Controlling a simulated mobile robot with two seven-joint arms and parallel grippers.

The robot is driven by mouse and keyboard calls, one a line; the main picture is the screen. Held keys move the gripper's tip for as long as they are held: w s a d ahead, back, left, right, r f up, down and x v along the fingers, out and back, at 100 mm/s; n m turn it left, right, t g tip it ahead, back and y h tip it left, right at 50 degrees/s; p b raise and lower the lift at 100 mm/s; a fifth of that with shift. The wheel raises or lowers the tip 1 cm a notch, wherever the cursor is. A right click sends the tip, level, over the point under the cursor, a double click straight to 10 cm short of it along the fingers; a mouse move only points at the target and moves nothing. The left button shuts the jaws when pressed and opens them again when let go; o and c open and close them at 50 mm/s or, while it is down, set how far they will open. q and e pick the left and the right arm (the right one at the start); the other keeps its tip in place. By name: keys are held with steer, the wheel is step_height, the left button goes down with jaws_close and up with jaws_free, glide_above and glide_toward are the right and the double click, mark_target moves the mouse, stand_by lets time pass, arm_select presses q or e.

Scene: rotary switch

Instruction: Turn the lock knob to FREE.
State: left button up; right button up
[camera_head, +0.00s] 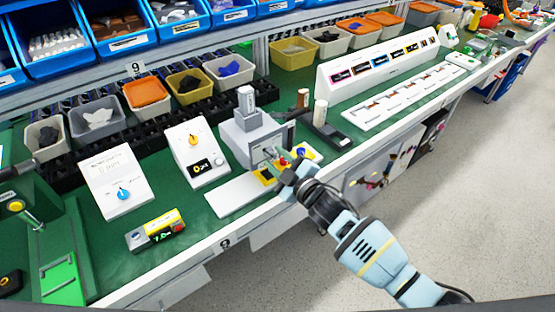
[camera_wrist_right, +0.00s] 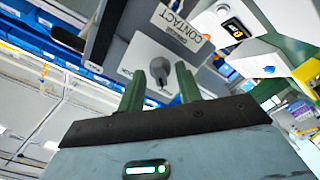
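The lock knob (camera_wrist_right: 158,76) shows in the right wrist view as a small grey knob on a pale plate marked with words, one of them CONTACT. I cannot read a FREE mark or tell the knob's setting. In the head view the grey machine (camera_head: 245,135) stands at the bench's front, and my right gripper (camera_head: 283,160) is at its front face, partly hiding it. In the wrist view my right gripper's two green fingers (camera_wrist_right: 159,70) are apart, with the knob appearing between them. I cannot tell whether they touch it.
White boxes with an orange knob (camera_head: 193,140) and a blue knob (camera_head: 123,194) stand left of the machine. A yellow meter (camera_head: 156,230) lies near the front edge. A black-based stand (camera_head: 325,130) is close on the right. Bins line the back.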

steer(key=shift+s, duration=0.1)
steer(key=v, duration=0.7)
steer(key=shift+s+d, duration=0.25)
stand_by(0.5)
steer(key=s+d+f+m+g+h, duration=0.1)
steer(key=s+d+f+m+h, duration=0.2)
steer(key=s+f, duration=0.4)
steer(key=s+d+f+m+g+h, duration=0.2)
steer(key=s+d+f+m, duration=0.4)
steer(key=s, duration=0.6)
steer(key=s+d+f+m+g+h, duration=0.2)
steer(key=s+d+f+m, duration=0.3)
steer(key=s+f, duration=0.3)
steer(key=shift+s+d+f+h, duration=0.35)
steer(key=shift+s+d+h, duration=0.45)
steer(key=shift+s, duration=0.25)
